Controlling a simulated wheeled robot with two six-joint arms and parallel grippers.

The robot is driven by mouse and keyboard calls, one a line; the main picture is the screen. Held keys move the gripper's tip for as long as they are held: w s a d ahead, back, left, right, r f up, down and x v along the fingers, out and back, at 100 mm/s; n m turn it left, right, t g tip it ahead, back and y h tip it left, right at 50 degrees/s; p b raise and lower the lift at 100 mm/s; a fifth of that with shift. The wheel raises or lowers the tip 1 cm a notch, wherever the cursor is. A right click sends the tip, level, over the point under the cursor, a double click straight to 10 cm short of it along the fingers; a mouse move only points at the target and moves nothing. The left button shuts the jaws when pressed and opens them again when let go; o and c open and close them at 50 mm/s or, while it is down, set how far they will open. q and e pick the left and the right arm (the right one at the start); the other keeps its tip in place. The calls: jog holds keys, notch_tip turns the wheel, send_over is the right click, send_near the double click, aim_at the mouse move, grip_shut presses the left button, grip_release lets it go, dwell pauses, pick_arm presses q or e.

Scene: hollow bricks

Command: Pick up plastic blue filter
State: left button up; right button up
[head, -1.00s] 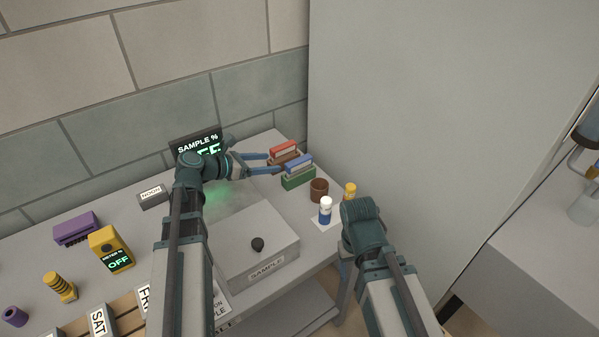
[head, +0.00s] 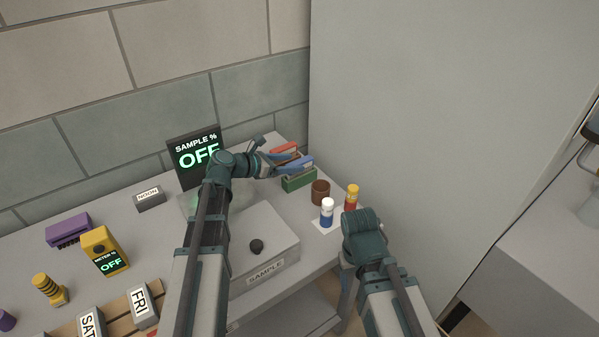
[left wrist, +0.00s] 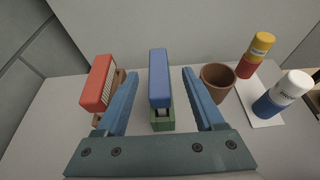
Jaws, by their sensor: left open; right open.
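The blue filter (left wrist: 159,78) stands upright in a green holder (left wrist: 162,123) in the left wrist view. In the head view the green holder (head: 299,183) is at the far right part of the bench, and the blue filter (head: 305,161) above it is partly covered by my left gripper (head: 297,163). My left gripper is open, with one finger on each side of the blue filter; in the left wrist view gaps show between filter and fingers. My right arm shows at the lower right of the head view, but its fingers are hidden.
A red filter (left wrist: 98,83) in a brown holder is close beside the left finger. A brown cup (left wrist: 218,80) is close to the right finger. A white-blue bottle (head: 326,212) and a yellow-red bottle (head: 351,197) stand nearby. A tall grey panel (head: 420,130) borders the bench.

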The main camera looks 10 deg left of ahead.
aim_at(299, 164)
pick_arm(q)
jog(key=shift+w+d+f+b, duration=0.2)
jog(key=shift+w+f+b, duration=0.1)
jog(key=shift+f+b, duration=0.1)
jog(key=b+x, duration=0.2)
jog(key=x, duration=0.1)
jog(key=shift+w+f, duration=0.15)
jog(key=shift+f, duration=0.25)
jog(key=shift+w+d+f, duration=0.1)
jog(key=shift+w+d, duration=0.15)
jog(key=shift+c, duration=0.4)
grip_shut()
